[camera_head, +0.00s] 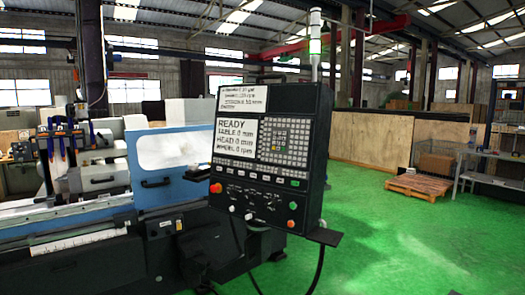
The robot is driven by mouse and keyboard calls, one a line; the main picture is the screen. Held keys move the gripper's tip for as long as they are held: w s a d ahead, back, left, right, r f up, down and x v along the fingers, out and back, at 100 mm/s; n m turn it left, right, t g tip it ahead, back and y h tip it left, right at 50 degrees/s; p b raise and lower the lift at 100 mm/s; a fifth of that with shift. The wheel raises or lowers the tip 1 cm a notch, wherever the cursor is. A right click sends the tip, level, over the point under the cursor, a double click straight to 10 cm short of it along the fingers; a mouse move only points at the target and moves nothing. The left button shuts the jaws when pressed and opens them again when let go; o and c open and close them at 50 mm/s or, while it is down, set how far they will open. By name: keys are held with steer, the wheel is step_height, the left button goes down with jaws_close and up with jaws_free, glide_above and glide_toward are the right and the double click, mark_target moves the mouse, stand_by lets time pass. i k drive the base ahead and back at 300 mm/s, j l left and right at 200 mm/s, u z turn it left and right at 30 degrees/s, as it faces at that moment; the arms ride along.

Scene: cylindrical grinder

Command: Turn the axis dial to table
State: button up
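The black control panel (266,150) of the grinder stands upright near the middle of the head view, turned a little to the left. Its white screen (235,137) reads READY, with lines for TABLE 0 mm, HEAD 0 mm and what looks like WHEEL 0 rpm. Below the keys is a row of small dark dials with white marks (255,197). Their labels are too small to read, so I cannot tell which is the axis dial or where it points. A pale knob (249,215) sits lower down. My gripper is not in view.
An orange-red button (216,188) and a red one (291,224) sit on the panel's lower part. A small shelf (325,237) juts out at its lower right. The grinder (170,160) fills the left. Green floor (400,245) is open at right, with a pallet (418,187) behind.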

mark_target(251, 198)
steer(key=i+j+u, duration=0.1)
steer(key=i+j, duration=0.15)
steer(key=i, duration=0.35)
steer(key=i+j+u, duration=0.1)
steer(key=i, duration=0.45)
steer(key=i+j+u, duration=0.15)
steer(key=i, duration=0.45)
steer(key=j, duration=0.1)
